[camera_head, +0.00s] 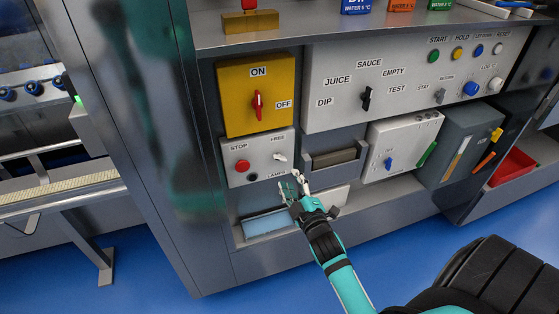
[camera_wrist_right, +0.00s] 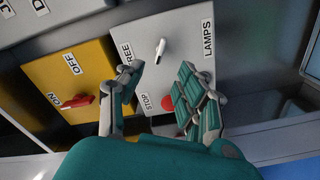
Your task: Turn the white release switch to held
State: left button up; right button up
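The white release switch (camera_head: 280,157) sits on a pale panel (camera_head: 237,177) below the yellow ON/OFF box. The FREE label is above it and a LAMPS label is below it. In the right wrist view the switch (camera_wrist_right: 160,49) is a short white lever beside FREE, just beyond the fingertips. I cannot read a held label. My right gripper (camera_head: 291,181) is below the switch in the head view. In the wrist view its fingers (camera_wrist_right: 161,72) are spread apart with nothing between them, and they appear clear of the switch. My left gripper is not in view.
A red STOP button (camera_head: 242,166) is on the same panel, partly behind a finger in the wrist view. A red ON/OFF handle (camera_head: 258,104) is above. An open-fronted recess (camera_head: 335,159) lies to the right. A blue item (camera_head: 268,224) lies on the shelf below.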

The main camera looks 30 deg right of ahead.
aim_at(281, 161)
jog(key=x, duration=0.9)
jog(key=shift+w, duration=0.35)
jog(key=shift+c, duration=0.3)
grip_shut()
